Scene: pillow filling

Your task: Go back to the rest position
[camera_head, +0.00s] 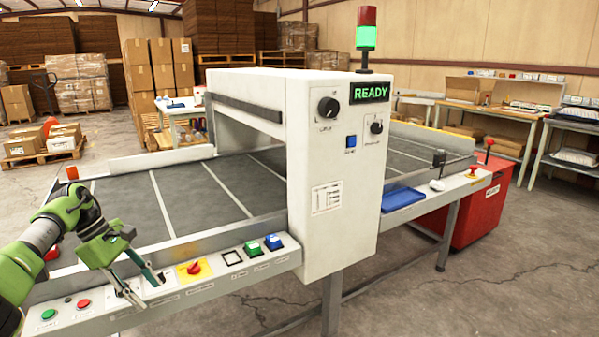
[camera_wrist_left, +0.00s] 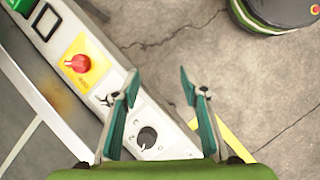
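My left gripper (camera_head: 141,288) is open and empty over the control strip (camera_head: 205,277) at the front edge of the conveyor machine. In the left wrist view, its two teal fingers (camera_wrist_left: 158,78) are spread apart, with a dark rotary knob (camera_wrist_left: 147,137) visible between their bases. The red switch on a yellow plate (camera_wrist_left: 79,63) is beside the left finger in that view and also shows in the head view (camera_head: 194,268). I cannot tell the exact height of the fingers above the strip. My right gripper is not in view.
The white machine housing (camera_head: 330,190) shows a green READY display (camera_head: 370,92) and a lit green lamp (camera_head: 366,38). The grey belt (camera_head: 190,200) is empty. Green (camera_head: 48,314) and red (camera_head: 83,303) buttons are near my left arm. The floor in front is clear.

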